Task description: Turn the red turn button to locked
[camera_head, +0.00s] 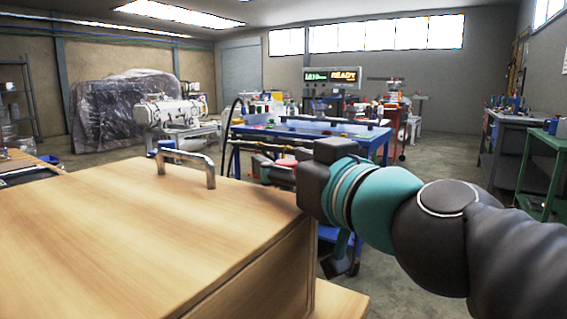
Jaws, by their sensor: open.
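I cannot make out a red turn button; small reddish spots on the bench are too small to tell.
A wooden box-like top with a metal handle (188,160) fills the near left; I cannot tell whether it is mine. A lit display reading READY (344,76) stands behind the bench. A green table (545,150) is at right. Grey floor lies open between them.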

